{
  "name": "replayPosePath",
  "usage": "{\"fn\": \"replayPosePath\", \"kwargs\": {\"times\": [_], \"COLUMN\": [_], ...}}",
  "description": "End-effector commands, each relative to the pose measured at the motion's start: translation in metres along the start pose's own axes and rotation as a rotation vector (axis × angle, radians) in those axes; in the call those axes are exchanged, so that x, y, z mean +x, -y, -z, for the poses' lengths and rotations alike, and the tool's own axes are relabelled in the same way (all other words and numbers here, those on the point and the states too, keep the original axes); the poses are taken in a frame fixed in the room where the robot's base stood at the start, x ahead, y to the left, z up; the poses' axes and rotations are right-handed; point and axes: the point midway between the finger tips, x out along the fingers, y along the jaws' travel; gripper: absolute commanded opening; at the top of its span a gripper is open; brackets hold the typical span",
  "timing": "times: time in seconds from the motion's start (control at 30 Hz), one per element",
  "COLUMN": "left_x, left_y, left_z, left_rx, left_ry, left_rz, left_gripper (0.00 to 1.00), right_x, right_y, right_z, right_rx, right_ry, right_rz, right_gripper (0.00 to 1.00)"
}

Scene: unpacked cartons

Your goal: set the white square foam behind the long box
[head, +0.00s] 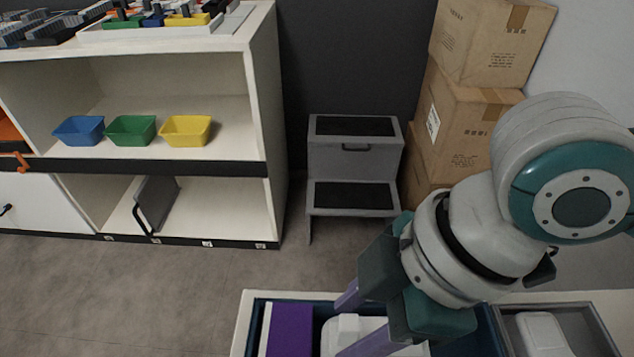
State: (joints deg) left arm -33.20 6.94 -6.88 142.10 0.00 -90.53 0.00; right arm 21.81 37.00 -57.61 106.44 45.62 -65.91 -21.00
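My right gripper (346,328) comes in from the right, with its purple fingers spread apart over a dark blue bin (257,311). A white block-like piece (343,330) lies in the bin under and between the fingers; it may be the white square foam. I see no clear grip on it. A purple box (291,330) with a white side stands left of the white piece and may be the long box. The frame's bottom edge cuts off both, and the gripper hides part of the white piece. My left gripper is out of view.
A grey bin (594,325) holding a white item (543,334) is at the lower right. Behind are a white shelf (262,120) with blue, green and yellow small bins, a grey step stool (353,165) and stacked cartons (462,115). The floor between is clear.

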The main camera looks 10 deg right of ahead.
Motion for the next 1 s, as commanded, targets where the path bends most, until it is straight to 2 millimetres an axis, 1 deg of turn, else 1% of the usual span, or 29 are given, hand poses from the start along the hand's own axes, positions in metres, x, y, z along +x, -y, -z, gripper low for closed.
{"fn": "replayPosePath", "kwargs": {"times": [0.27, 0.37, 0.47, 0.7, 0.83, 1.0], "left_x": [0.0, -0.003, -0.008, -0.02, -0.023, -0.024], "left_y": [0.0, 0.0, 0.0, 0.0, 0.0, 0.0], "left_z": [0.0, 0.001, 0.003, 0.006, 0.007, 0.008], "left_rx": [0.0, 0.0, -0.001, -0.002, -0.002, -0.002], "left_ry": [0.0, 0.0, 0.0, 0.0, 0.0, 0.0], "left_rz": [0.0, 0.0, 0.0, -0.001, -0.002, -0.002], "left_gripper": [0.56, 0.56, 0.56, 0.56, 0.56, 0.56], "right_x": [-0.001, -0.007, -0.024, -0.073, -0.091, -0.1], "right_y": [0.0, 0.0, -0.001, -0.001, -0.001, 0.0], "right_z": [0.0, 0.0, 0.0, 0.0, 0.0, 0.0], "right_rx": [0.0, -0.001, -0.002, -0.002, 0.0, -0.001], "right_ry": [0.0, 0.0, 0.001, 0.001, 0.001, 0.0], "right_rz": [0.0, -0.001, -0.003, -0.002, -0.002, 0.0], "right_gripper": [0.56, 0.56, 0.56, 0.56, 0.56, 0.56]}}
